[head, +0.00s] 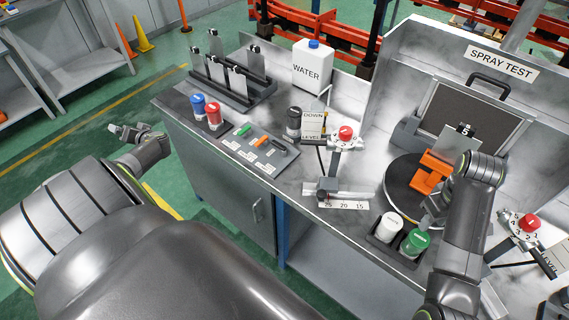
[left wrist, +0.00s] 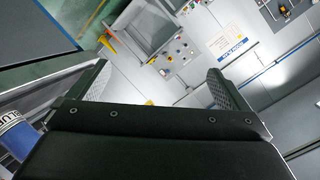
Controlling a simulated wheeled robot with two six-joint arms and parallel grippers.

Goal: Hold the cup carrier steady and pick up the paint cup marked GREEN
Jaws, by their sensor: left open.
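The cup carrier (head: 383,251), a small dark tray, sits at the bench's front edge in the head view. It holds a white-lidded cup (head: 390,226) and, to its right, a green-lidded cup (head: 415,241); the lid lettering is too small to read. My right gripper (head: 428,217) is just above and beside the green-lidded cup, partly hidden by my arm; its jaw opening is unclear. My left gripper (head: 122,131) is open and empty, off the bench's left end. Its spread fingers also show in the left wrist view (left wrist: 158,88).
A turntable (head: 397,188) with an orange holder (head: 431,174) stands behind the carrier. A lever stand with a red knob (head: 346,133) and a scale (head: 343,204) are to its left. Blue (head: 198,103) and red (head: 214,118) cups stand at the bench's left.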

